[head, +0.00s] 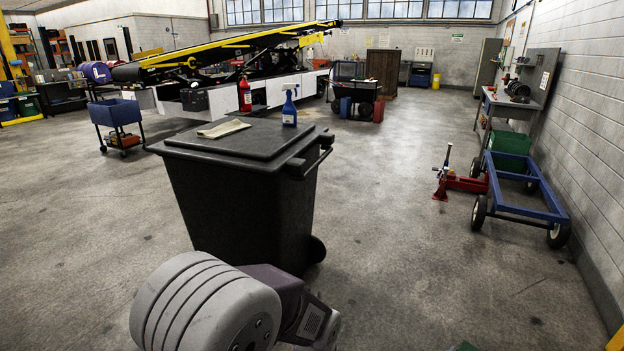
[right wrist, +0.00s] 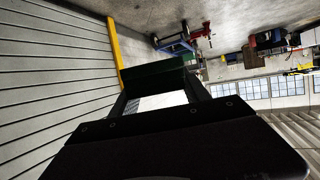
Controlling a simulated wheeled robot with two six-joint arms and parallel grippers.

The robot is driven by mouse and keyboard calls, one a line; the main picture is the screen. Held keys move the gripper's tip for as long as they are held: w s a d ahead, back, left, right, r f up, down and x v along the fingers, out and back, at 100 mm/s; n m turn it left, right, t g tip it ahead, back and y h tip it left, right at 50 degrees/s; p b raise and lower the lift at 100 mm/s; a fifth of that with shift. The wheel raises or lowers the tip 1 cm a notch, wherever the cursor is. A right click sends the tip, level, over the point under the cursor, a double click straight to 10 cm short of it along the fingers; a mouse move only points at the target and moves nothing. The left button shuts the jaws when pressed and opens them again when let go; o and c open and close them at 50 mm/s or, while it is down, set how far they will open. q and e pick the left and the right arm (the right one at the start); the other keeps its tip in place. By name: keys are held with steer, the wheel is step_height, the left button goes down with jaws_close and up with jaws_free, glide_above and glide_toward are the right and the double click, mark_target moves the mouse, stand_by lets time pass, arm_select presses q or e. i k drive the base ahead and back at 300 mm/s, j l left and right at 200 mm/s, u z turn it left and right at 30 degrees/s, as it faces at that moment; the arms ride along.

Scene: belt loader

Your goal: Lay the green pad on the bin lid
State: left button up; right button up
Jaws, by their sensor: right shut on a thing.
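The dark wheeled bin (head: 240,195) stands upright in front of me in the head view. Its flat black lid (head: 255,143) is shut. A folded beige cloth (head: 223,128) lies on the lid's left part, and a blue spray bottle (head: 289,108) stands near its back right edge. In the right wrist view my right gripper (right wrist: 160,92) is shut on the dark green pad (right wrist: 153,75), which shows edge-on beyond the fingers. A small green patch (head: 465,347) at the bottom of the head view may be the same pad. My left gripper is out of view.
A blue cart (head: 525,200) and a red jack (head: 460,182) stand to the right, near the wall. A blue tub trolley (head: 116,115) stands left, and the belt loader (head: 235,75) is behind the bin. Open concrete floor lies around the bin. A yellow post (right wrist: 115,55) shows in the wrist view.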

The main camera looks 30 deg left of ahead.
mark_target(248, 121)
steer(key=i+j+u, duration=0.1)
steer(key=i, duration=0.8)
steer(key=i+u, duration=0.1)
steer(key=i, duration=1.65)
steer(key=i+u, duration=0.15)
steer(key=i, duration=0.75)
steer(key=i+l+u, duration=0.1)
steer(key=i, duration=0.8)
steer(key=i+j+u, duration=0.3)
steer(key=i+u, duration=0.15)
steer(key=i+j+u, duration=0.15)
steer(key=i+u, duration=0.3)
steer(key=i+l+u, duration=0.1)
steer(key=i+u, duration=0.35)
steer(key=i, duration=0.2)
steer(key=i+l+u, duration=0.2)
steer(key=i+u, duration=0.25)
steer(key=i+l+u, duration=0.45)
steer(key=i+j+u, duration=0.15)
steer(key=i+u, duration=0.15)
steer(key=i, duration=0.85)
steer(key=i+l+u, duration=0.15)
steer(key=i+u, duration=0.15)
steer(key=i, duration=0.8)
steer(key=u, duration=2.6)
